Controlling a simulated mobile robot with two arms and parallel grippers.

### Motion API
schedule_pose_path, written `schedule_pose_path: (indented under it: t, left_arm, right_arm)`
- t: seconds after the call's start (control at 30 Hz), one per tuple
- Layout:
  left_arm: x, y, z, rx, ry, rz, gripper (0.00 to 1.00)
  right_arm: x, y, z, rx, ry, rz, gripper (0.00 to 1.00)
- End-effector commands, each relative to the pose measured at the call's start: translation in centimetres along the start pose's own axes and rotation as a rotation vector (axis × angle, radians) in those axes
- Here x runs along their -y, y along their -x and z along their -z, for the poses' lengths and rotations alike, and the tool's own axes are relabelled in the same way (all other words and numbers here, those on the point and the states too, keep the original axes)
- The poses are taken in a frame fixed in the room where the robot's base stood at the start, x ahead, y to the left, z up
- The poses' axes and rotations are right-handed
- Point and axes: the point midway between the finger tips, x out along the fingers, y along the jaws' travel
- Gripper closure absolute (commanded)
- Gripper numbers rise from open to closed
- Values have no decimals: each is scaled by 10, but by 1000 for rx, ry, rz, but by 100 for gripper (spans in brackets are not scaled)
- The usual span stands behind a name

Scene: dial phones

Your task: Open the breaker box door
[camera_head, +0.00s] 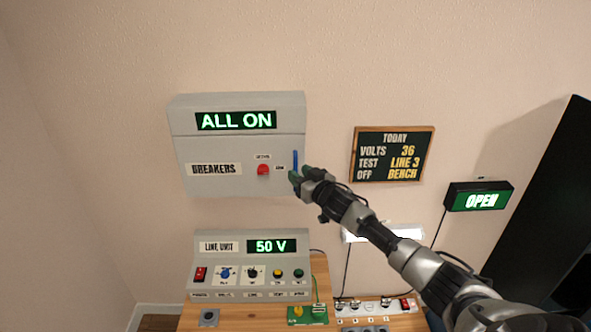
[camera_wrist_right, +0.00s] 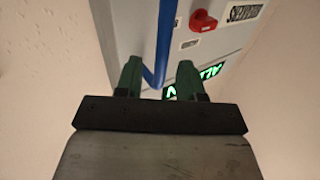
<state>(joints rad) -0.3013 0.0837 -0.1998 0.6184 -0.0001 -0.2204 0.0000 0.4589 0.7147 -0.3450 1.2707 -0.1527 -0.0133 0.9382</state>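The grey breaker box (camera_head: 238,107) is on the wall, with a green "ALL ON" display (camera_head: 236,120) across its top. Its door (camera_head: 220,182) below carries a "BREAKERS" label and a red knob (camera_head: 263,170), and looks closed. The blue upright handle (camera_head: 295,160) is at the door's right edge. My right gripper (camera_head: 297,176) is at the handle's lower end. In the right wrist view its two green fingers (camera_wrist_right: 160,76) are apart, with the blue handle (camera_wrist_right: 164,40) between them; I see gaps on both sides. My left gripper is not in view.
A line unit (camera_head: 248,262) reading "50 V" stands on the wooden bench (camera_head: 250,314) below the box. A chalkboard (camera_head: 392,154) and a green "OPEN" sign (camera_head: 479,197) are on the wall at right. The wall left of the box is clear.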

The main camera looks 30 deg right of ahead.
Motion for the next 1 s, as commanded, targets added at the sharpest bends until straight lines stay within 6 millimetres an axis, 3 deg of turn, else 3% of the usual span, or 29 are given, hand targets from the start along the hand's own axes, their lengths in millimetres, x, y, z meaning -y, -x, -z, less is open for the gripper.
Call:
schedule_pose_path:
  t: [0.23,0.6,0.87,1.0]
  left_arm:
    - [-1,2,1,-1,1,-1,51]
    - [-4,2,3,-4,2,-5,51]
    - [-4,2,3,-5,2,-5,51]
    - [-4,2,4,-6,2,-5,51]
  right_arm:
    - [0,-21,0,0,-2,-2,62]
    - [0,-25,-1,1,-1,0,62]
    - [0,-25,-1,1,-1,0,100]
    - [0,-25,-1,1,-1,0,100]
